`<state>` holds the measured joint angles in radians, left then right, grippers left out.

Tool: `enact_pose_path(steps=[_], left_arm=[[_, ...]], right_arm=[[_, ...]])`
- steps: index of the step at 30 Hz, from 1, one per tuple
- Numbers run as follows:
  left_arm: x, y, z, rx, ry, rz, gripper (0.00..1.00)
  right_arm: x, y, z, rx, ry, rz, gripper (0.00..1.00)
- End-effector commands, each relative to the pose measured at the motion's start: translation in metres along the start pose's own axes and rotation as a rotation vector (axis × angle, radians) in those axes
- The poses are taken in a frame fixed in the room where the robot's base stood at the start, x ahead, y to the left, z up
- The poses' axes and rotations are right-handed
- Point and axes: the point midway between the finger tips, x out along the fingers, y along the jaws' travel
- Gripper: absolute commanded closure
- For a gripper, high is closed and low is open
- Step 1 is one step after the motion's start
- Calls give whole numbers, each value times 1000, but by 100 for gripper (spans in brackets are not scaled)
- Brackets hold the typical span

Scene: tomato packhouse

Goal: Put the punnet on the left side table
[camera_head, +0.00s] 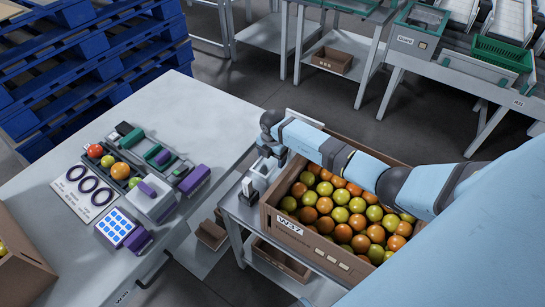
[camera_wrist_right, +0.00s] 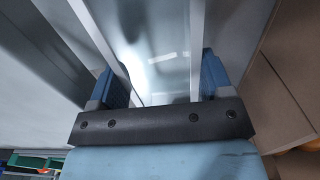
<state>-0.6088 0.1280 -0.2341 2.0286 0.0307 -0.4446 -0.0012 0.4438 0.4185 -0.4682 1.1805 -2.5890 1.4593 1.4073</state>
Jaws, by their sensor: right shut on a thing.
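My right arm reaches in from the right over the tomato carton, and my right gripper (camera_head: 258,175) points down beside the carton's left end. In the right wrist view its two blue fingers (camera_wrist_right: 160,85) stand apart, shut on a pale, see-through thing that I take for the punnet (camera_wrist_right: 155,50); its outline is hard to make out. In the head view the punnet is hard to tell from the gripper. The left side table (camera_head: 170,88) lies left of the gripper, with a gap between them. My left gripper is not in view.
Several tools, a card with dark rings and loose tomatoes occupy the left table's middle; its far end is clear. A carton of tomatoes (camera_head: 285,228) stands on a low grey stand (camera_head: 238,212). Another carton (camera_head: 20,260) sits at the left table's near edge. Blue pallets (camera_head: 90,60) stand behind.

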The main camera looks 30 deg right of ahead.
Motion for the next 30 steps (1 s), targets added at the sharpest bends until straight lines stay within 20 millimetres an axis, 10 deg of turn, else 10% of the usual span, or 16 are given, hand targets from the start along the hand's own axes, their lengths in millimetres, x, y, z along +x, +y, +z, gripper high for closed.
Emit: enact_pose_path(steps=[10, 11, 14, 30], left_arm=[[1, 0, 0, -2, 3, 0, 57], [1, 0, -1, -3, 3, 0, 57], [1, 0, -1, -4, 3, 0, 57], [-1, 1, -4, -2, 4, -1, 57]], right_arm=[[4, 0, 1, 1, -1, 0, 49], [3, 0, 1, 1, -1, 1, 20], [2, 0, 1, 1, -1, 1, 1], [-37, 0, 2, -1, -4, 4, 1]])
